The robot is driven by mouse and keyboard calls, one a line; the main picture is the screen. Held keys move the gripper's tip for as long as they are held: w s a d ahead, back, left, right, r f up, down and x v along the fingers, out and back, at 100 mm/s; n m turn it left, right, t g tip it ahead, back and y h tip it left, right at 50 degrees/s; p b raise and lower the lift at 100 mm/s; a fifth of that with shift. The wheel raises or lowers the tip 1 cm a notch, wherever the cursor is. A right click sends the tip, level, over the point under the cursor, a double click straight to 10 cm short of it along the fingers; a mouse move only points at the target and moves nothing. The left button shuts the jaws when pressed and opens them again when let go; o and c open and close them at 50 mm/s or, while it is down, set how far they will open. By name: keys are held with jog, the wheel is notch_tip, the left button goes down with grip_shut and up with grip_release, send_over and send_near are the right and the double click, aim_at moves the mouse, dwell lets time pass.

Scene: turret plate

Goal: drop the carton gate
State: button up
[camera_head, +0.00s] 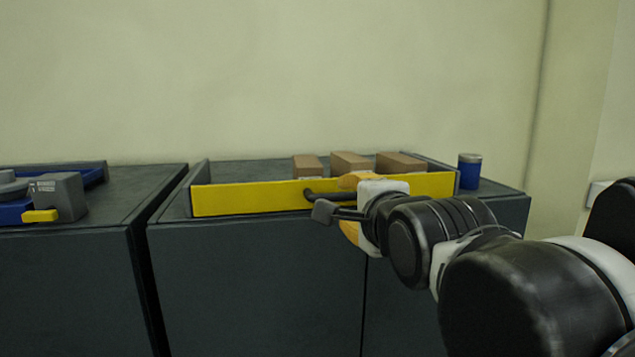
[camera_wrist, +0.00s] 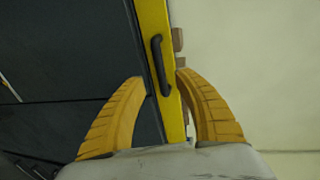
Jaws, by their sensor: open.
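The carton gate (camera_head: 240,198) is a long yellow panel standing upright along the front of a dark grey cabinet top. A dark bar handle (camera_head: 318,195) is on its front face, partly hidden by my arm's end. My gripper (camera_head: 345,207) is in front of the gate, with one yellow finger above the other. In the wrist view, my gripper (camera_wrist: 163,80) is open, its fingers on either side of the handle (camera_wrist: 162,65) and the yellow gate (camera_wrist: 174,112). Nothing is clamped. I cannot tell whether a fingertip touches the gate.
Several brown cartons (camera_head: 308,167) stand behind the gate, between low grey side walls. A blue can (camera_head: 469,171) stands right of the tray. On the left cabinet is a grey block (camera_head: 58,194) with a yellow tab beside blue parts. A narrow gap separates the cabinets.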

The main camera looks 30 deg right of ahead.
aim_at(335, 198)
jog(key=p+x, duration=0.1)
jog(key=x, duration=0.9)
jog(key=shift+p, duration=0.35)
grip_shut()
